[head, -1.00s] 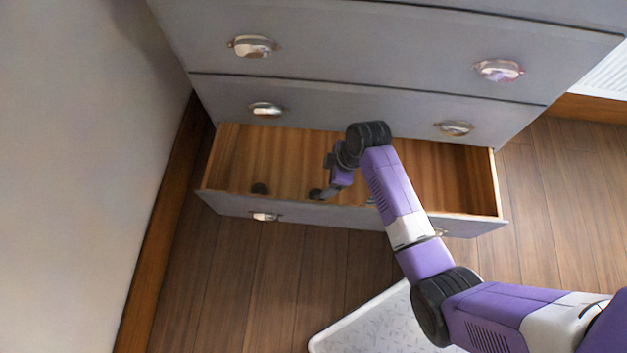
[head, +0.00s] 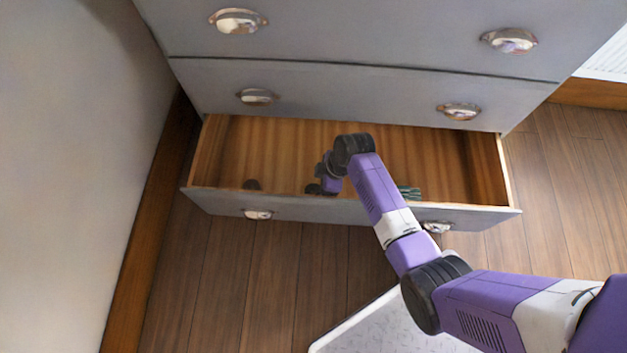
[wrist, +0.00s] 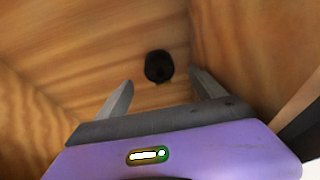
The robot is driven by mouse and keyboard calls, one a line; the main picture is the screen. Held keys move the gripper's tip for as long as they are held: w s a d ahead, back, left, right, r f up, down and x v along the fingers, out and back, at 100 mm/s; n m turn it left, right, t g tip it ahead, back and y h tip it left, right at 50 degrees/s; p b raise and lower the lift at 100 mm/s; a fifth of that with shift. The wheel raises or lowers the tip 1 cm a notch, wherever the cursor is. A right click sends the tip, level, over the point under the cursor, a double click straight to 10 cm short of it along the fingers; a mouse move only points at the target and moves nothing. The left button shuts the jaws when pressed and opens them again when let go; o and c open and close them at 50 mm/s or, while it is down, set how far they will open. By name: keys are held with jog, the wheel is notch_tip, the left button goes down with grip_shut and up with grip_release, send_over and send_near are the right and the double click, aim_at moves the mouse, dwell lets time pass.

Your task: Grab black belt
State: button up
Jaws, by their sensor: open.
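The black belt looks like a small dark roll (wrist: 158,66) on the wooden drawer floor in the wrist view. In the head view a dark lump (head: 252,185), which seems to be the belt, lies in the left front of the open bottom drawer, partly hidden by the drawer's front panel. My gripper (wrist: 160,95) is open and empty, with the belt beyond its fingertips and roughly between them. In the head view my gripper (head: 313,188) is inside the drawer, to the right of the belt and apart from it; its fingers are hard to make out.
The open bottom drawer (head: 350,210) belongs to a grey dresser (head: 350,90). A green striped item (head: 408,192) lies in the drawer, right of my arm. A wall (head: 80,190) stands close on the left. A white patterned mat or tray (head: 385,330) lies on the wooden floor.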

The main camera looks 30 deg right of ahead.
aim_at(314, 191)
jog(key=b+x, duration=0.2)
jog(key=x, duration=0.3)
jog(key=shift+b, duration=0.35)
jog(key=shift+r, duration=0.1)
jog(key=c, duration=1.6)
jog(key=shift+r, duration=0.1)
